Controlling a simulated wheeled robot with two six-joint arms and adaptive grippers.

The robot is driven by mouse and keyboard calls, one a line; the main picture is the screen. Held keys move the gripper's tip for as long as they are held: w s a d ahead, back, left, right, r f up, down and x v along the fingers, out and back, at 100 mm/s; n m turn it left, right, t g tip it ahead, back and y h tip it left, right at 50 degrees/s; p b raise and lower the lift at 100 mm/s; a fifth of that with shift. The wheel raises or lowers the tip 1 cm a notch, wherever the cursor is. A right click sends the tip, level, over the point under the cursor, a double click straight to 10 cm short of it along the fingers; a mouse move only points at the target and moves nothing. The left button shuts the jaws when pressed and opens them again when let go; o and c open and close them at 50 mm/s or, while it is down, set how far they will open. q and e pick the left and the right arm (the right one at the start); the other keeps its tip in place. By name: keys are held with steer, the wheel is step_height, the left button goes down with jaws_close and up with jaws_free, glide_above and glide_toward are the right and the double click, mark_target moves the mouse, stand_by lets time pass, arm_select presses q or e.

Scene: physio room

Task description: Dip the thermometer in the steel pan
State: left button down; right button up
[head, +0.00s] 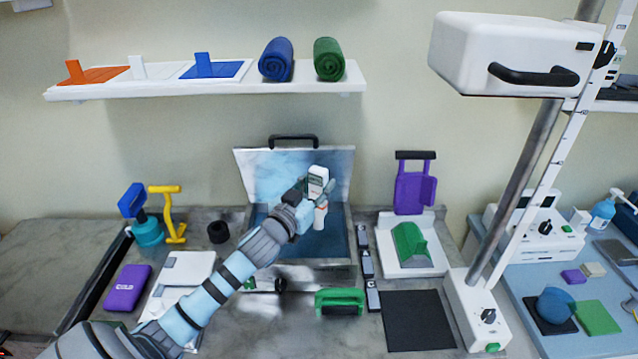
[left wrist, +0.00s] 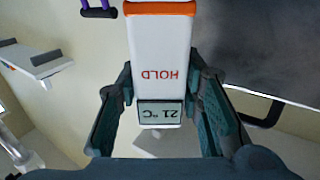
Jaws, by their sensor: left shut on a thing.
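The white thermometer (head: 318,178) is upright in my left gripper (head: 312,196). Its lower part, with an orange band, points down in front of the steel pan's blue inside. The left wrist view shows the thermometer (left wrist: 160,60) between my left gripper's two fingers (left wrist: 165,105), with "HOLD" and a display reading 21 °C. The steel pan (head: 349,240) stands on the counter with its lid (head: 258,178) raised at the back. My left arm hides part of the pan's front left. I cannot tell whether the tip touches the liquid. My right gripper is not in view.
A black cup (head: 218,232) and a white device (head: 190,268) stand left of the pan. A green handled block (head: 340,300) lies in front. A white tray (head: 435,262) with a green piece and a black mat (head: 418,322) are right. A shelf (head: 210,88) hangs above.

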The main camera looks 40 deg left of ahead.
mark_target(316, 223)
arm_select(q)
step_height(316, 223, down, 10)
steer(key=b, duration=0.8)
steer(key=shift+s+f, duration=0.1)
steer(key=shift+f, duration=0.15)
steer(key=shift+f+b, duration=0.5)
steer(key=shift+b, duration=0.1)
steer(key=shift+r, duration=0.1)
stand_by(2.1)
step_height(316, 223, up, 10)
steer(key=p, duration=1)
steer(key=shift+r, duration=0.25)
steer(key=shift+r+p, duration=0.4)
steer(key=shift+r, duration=0.5)
steer(key=shift+f, duration=0.1)
steer(key=shift+d, duration=0.1)
